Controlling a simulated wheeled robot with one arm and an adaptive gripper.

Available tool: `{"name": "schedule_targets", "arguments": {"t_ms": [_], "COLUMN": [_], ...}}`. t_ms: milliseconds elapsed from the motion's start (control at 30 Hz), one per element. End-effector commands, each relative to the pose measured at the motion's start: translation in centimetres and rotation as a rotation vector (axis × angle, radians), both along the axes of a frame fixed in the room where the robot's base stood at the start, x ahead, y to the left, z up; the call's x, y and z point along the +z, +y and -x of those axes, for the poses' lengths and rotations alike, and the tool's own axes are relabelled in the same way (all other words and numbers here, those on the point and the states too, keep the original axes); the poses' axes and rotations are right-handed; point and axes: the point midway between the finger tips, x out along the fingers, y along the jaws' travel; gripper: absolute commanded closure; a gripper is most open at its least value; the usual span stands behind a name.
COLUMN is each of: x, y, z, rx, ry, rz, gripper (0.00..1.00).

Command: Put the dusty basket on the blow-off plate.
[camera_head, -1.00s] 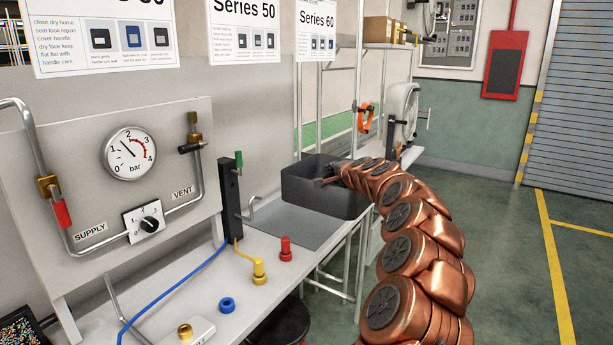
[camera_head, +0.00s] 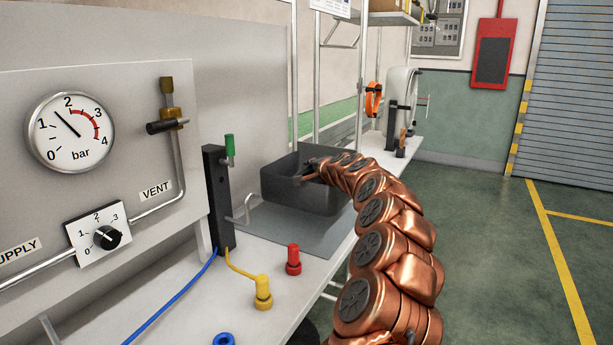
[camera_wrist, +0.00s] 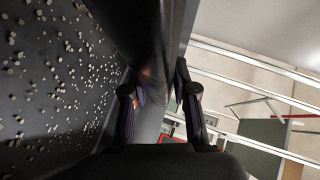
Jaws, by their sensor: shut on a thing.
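The basket (camera_head: 285,186) is a dark grey open box at the far part of the bench in the head view. In the wrist view the two fingers (camera_wrist: 160,108) straddle the dark wall, and the inner face of the basket (camera_wrist: 55,80) on the left is covered with pale specks. The flat grey plate (camera_head: 290,236) lies on the bench in front of and partly behind the basket's lower edge. I cannot tell whether the basket touches it.
A black post (camera_head: 218,200) with a green-topped valve and a bent tube stands left of the plate. A red knob (camera_head: 293,259) and a yellow fitting (camera_head: 263,292) stand in front. A gauge panel (camera_head: 140,110) rises at left.

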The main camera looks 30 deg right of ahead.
Motion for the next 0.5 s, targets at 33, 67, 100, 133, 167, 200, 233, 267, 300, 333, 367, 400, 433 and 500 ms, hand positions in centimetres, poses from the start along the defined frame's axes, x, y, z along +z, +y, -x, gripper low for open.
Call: {"name": "schedule_targets", "arguments": {"t_ms": [33, 67, 100, 133, 167, 200, 233, 267, 300, 333, 367, 400, 433, 500], "x": [-0.1, -0.2, -0.2, -0.3, -0.4, -0.5, -0.7, -0.9, -1.2, -1.4, -1.6, -2.0, -2.2, -2.9], "y": [-0.1, -0.1, 0.0, 0.0, 0.0, 0.1, 0.1, 0.1, 0.2, 0.2, 0.2, 0.2, 0.3, 0.3], "z": [0.0, 0.0, 0.0, 0.0, 0.0, 0.0, 0.0, -0.1, -0.1, -0.1, -0.1, -0.1, -0.1, -0.1], "rx": [-0.001, -0.001, -0.001, -0.001, -0.001, 0.000, 0.000, 0.001, 0.001, 0.001, 0.002, 0.002, 0.002, 0.002], "ry": [-0.002, -0.002, -0.002, -0.002, -0.002, -0.002, -0.002, -0.002, -0.002, -0.002, -0.002, -0.002, -0.002, -0.002], "rz": [0.001, 0.001, 0.000, 0.000, 0.000, 0.000, 0.000, 0.000, 0.000, 0.000, -0.001, -0.001, -0.001, -0.001], "gripper": [1.00, 1.00, 1.00, 1.00, 1.00, 1.00, 1.00, 1.00, 1.00, 1.00, 1.00, 1.00, 1.00, 1.00]}}
